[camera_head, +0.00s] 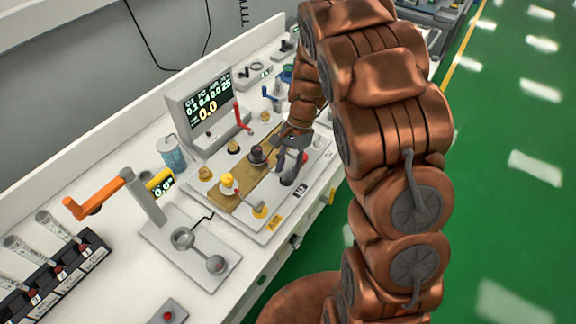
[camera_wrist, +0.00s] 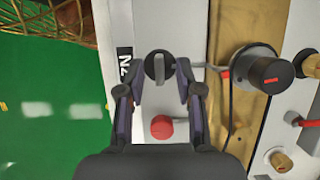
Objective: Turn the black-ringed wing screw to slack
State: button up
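The wing screw with a black ring and a grey wing (camera_wrist: 158,68) sits on the white panel beside the N2 label in the wrist view. Its wing stands roughly upright in the picture. My gripper (camera_wrist: 159,92) is open, with its two dark fingers apart on the left and right of the screw. I see no finger touching the wing. A round red knob (camera_wrist: 161,127) lies between the fingers, nearer my palm. In the head view my gripper (camera_head: 289,165) is over the panel's right part, and I cannot make out the screw there.
A large black knob with a red mark (camera_wrist: 264,72) stands right of the screw by the brass plate (camera_wrist: 247,118). In the head view a yellow knob (camera_head: 228,183), a display (camera_head: 207,108) and an orange-handled crank (camera_head: 95,197) stand to the left. Green floor (camera_head: 515,200) is clear at right.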

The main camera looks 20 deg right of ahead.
jog(key=shift+f, duration=0.25)
grip_shut()
dwell(0.3)
